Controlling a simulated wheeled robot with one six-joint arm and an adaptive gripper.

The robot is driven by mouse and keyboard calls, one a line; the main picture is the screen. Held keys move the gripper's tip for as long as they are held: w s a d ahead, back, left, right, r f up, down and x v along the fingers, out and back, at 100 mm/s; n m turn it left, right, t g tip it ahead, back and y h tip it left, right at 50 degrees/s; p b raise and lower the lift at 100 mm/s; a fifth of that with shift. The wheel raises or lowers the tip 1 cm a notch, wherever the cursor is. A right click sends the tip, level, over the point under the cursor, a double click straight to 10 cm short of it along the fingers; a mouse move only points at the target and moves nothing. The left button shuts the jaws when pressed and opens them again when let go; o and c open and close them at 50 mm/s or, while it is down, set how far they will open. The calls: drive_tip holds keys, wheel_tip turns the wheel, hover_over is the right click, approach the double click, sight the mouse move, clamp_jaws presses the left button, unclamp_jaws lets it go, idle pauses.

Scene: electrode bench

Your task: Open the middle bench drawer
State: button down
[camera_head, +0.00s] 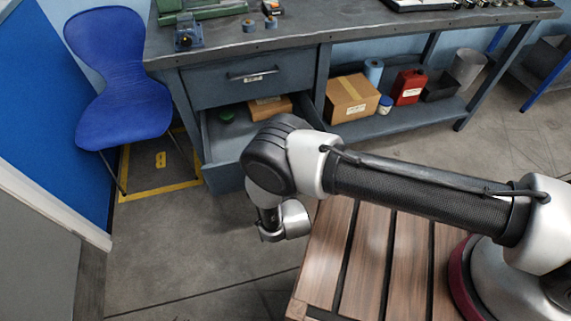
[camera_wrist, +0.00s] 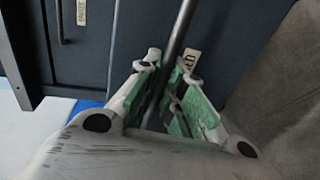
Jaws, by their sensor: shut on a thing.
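The bench's middle drawer (camera_head: 213,139) stands pulled out below the closed top drawer (camera_head: 250,79) in the head view. My arm hides part of its front and its handle there. In the wrist view my gripper (camera_wrist: 170,95) has its green-padded fingers closed around a dark bar handle (camera_wrist: 182,28). The handle runs along a dark drawer front (camera_wrist: 130,42) with a pale label (camera_wrist: 188,60) beside it. My gripper's fingers are hidden behind my wrist in the head view.
Inside the open drawer lie a small cardboard box (camera_head: 269,107) and a green round item (camera_head: 228,116). A blue chair (camera_head: 122,105) stands left of the bench. A larger carton (camera_head: 351,98) and a red can (camera_head: 408,87) sit on the lower shelf. The floor (camera_head: 170,245) in front is clear.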

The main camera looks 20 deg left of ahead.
drive_tip(key=shift+s+d, duration=0.2)
drive_tip(key=c, duration=1.5)
unclamp_jaws()
